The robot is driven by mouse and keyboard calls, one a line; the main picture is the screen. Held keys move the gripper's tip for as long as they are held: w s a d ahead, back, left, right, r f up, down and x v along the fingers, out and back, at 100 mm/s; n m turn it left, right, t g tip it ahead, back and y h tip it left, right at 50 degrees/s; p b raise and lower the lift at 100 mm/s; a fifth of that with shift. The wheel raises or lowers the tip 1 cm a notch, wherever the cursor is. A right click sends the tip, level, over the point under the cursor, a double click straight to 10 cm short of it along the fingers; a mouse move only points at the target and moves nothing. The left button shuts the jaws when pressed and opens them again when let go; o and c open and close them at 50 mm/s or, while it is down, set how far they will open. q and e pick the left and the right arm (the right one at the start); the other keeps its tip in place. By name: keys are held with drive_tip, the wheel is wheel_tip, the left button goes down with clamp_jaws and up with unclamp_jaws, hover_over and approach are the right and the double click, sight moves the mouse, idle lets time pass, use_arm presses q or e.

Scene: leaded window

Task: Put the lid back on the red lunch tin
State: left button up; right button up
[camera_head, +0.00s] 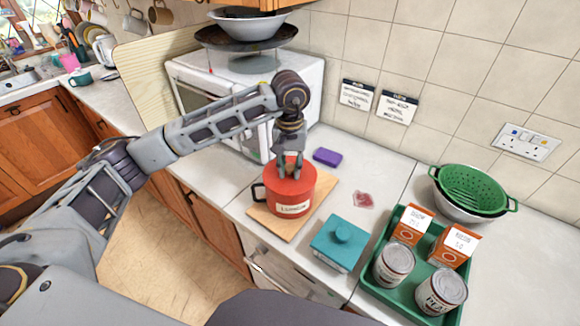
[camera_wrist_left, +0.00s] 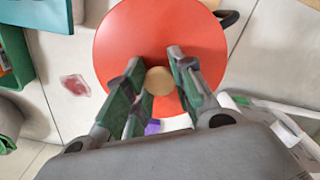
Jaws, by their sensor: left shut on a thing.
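The red lunch tin (camera_head: 290,200), with a dark side handle and a white label, stands upright on a wooden board. Its round red lid (camera_wrist_left: 150,35) fills the middle of the left wrist view and has a tan knob (camera_wrist_left: 159,80). My left gripper (camera_head: 290,174) points down over the tin. Its fingers also show in the left wrist view (camera_wrist_left: 159,88), shut on the knob from both sides. The lid looks level at the tin's top, but the fingers cover part of it and I cannot tell whether it is fully seated. My right gripper is not in view.
A teal lidded box (camera_head: 338,246) stands right of the wooden board (camera_head: 262,222). A green tray (camera_head: 392,287) holds cans and cartons. A purple sponge (camera_head: 327,156) and a red-marked patch (camera_head: 363,200) lie behind. A white microwave (camera_head: 240,105) stands close behind the arm. A green colander (camera_head: 472,188) is far right.

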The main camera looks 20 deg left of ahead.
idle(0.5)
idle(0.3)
use_arm(q)
drive_tip(key=o, duration=1.1)
drive_tip(key=o, duration=0.5)
drive_tip(key=shift+r+p, duration=0.9)
drive_tip(key=shift+r, duration=2.6)
